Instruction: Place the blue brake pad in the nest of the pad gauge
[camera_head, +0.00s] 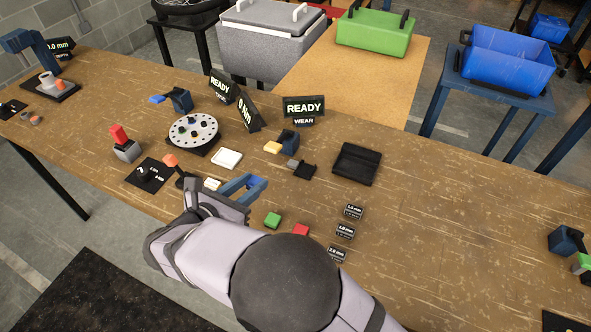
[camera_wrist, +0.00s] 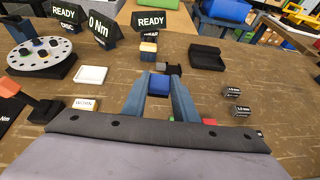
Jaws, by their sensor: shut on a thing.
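My gripper (camera_head: 250,187) is shut on the blue brake pad (camera_wrist: 159,84), which sits between the fingertips in the wrist view. In the head view the pad (camera_head: 258,183) is partly hidden by the blue fingers. The gripper is above the table, in front of a small black fixture with a grey block (camera_head: 302,168), which looks like the pad gauge. In the wrist view this fixture (camera_wrist: 174,69) lies just beyond the pad and is partly hidden. Behind it stands a blue device with a yellow block (camera_head: 272,147), by the sign reading READY WEAR (camera_head: 304,109).
A green pad (camera_head: 272,220) and a red pad (camera_head: 300,230) lie near my arm. Black mm labels (camera_head: 345,231) lie to their right. A black tray (camera_head: 371,151) is right of the fixture; a white tray (camera_head: 228,158) and round disc (camera_head: 207,122) are left. The right tabletop is mostly clear.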

